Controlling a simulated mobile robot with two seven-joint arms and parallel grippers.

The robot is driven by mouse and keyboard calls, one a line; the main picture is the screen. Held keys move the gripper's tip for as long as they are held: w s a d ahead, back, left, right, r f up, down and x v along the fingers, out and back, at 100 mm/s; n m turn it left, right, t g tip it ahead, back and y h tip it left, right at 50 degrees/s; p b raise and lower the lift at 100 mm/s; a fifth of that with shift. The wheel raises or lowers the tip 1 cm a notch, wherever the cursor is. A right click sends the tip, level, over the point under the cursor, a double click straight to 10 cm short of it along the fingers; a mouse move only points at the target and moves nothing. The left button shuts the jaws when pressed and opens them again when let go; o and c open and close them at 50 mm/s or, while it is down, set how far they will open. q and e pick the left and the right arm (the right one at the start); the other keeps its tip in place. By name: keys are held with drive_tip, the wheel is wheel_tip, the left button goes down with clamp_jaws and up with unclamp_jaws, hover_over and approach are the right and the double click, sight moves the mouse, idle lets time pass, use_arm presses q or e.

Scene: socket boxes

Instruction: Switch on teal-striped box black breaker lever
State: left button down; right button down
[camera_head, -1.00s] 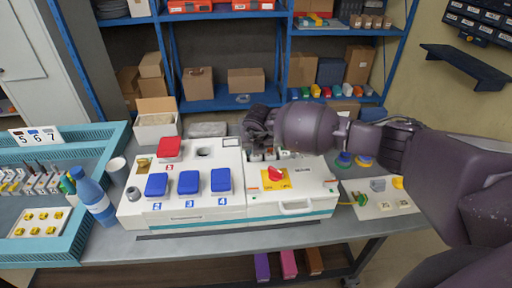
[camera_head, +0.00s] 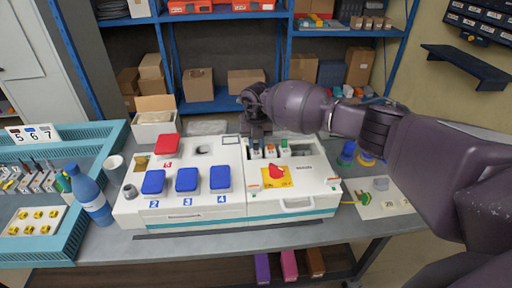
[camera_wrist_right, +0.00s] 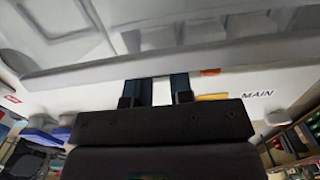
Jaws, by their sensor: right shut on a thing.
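The teal-striped box (camera_head: 290,212) is white with a teal band along its front and stands on the grey bench. A recess at its back holds several small breaker levers (camera_head: 270,151); which one is black is too small to tell. My right gripper (camera_head: 257,138) is over the recess's back left part, coming from behind. In the right wrist view its two fingers (camera_wrist_right: 158,92) are close together against the lower edge of a translucent grey cover (camera_wrist_right: 190,58). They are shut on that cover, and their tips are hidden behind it. My left gripper is not in view.
A red rotary switch (camera_head: 277,172) on a yellow plate and a white handle (camera_head: 296,204) are on the box front. The box's left part has blue caps (camera_head: 187,180) and a red cap (camera_head: 166,145). A blue bottle (camera_head: 90,194) stands left, beside a teal tray (camera_head: 72,235).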

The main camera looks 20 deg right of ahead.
drive_tip(key=g+b, duration=0.2)
drive_tip(key=shift+w+d+f+y+b, duration=0.1)
drive_tip(key=shift+w+f+y+b, duration=0.1)
drive_tip(key=shift+w+y+b, duration=0.15)
drive_tip(key=shift+w+r+g+b, duration=0.15)
drive_tip(key=shift+g+b, duration=0.15)
drive_tip(key=shift+g, duration=0.1)
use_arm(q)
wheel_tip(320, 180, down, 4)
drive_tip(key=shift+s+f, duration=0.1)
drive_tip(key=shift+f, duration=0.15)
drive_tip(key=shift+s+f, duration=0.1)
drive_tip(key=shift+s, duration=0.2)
use_arm(e)
drive_tip(key=shift+r, duration=0.1)
drive_tip(key=c, duration=1)
unclamp_jaws()
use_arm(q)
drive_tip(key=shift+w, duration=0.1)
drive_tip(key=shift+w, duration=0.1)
